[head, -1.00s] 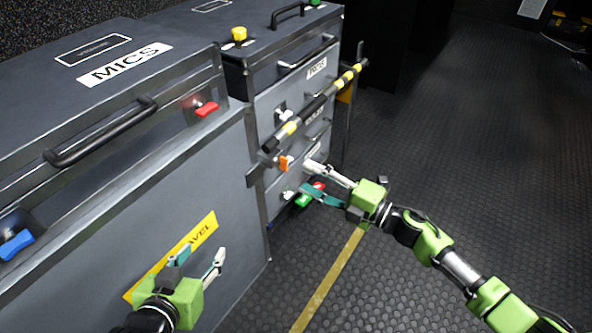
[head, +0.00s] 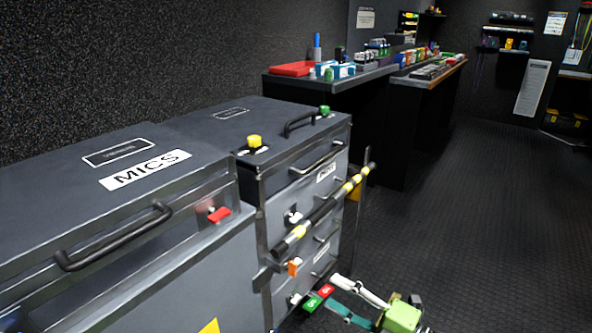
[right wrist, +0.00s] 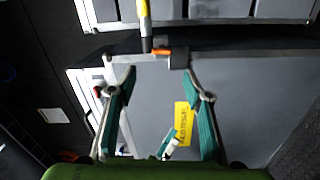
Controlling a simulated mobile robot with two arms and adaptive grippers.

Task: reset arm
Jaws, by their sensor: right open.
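My right gripper (head: 332,290) is low at the bottom of the head view, in front of the drawer case. Its white and teal fingers are spread apart. A red and green piece shows by its fingertips; I cannot tell whether they touch it. In the right wrist view the open fingers (right wrist: 158,75) have nothing between them, with a grey case front beyond. A small teal and white part near the yellow label, probably my left gripper (right wrist: 170,145), shows there; its opening is unclear. My left gripper is not in the head view.
The MICS case (head: 150,235) stands at the left. The drawer case (head: 240,123) beside it has a black and yellow bar (head: 318,213) across its front and an orange latch (head: 293,267). Benches with small items stand behind. The floor (head: 470,230) at the right is clear.

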